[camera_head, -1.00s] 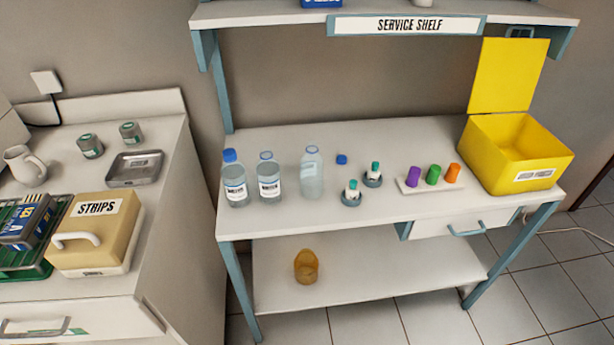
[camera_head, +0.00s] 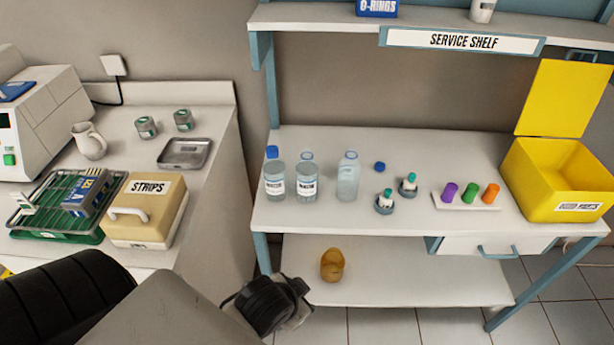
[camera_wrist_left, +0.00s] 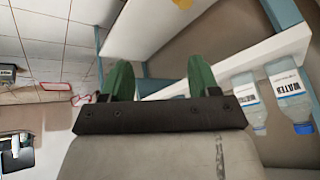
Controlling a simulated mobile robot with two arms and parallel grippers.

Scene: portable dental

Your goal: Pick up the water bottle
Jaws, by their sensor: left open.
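Three clear bottles stand upright at the left end of the service shelf's worktop. The leftmost bottle (camera_head: 275,181) has a blue cap and a white label. The middle labelled bottle (camera_head: 307,186) stands beside it, and an unlabelled bottle (camera_head: 347,180) stands to its right. In the left wrist view, which looks upside down, a blue-capped bottle labelled WATER (camera_wrist_left: 291,90) and another labelled bottle (camera_wrist_left: 246,96) are at the right edge. My left gripper (camera_wrist_left: 160,82) is open and empty, its green fingers apart from the bottles. My left arm (camera_head: 262,304) is below the worktop's left end. My right gripper is not in view.
A loose blue cap (camera_head: 380,167), two small teal-topped vials (camera_head: 384,203) and a rack with coloured tubes (camera_head: 466,203) lie right of the bottles. A yellow bin (camera_head: 558,185) stands farther right. An amber jar (camera_head: 332,264) is on the lower shelf. A counter is at left.

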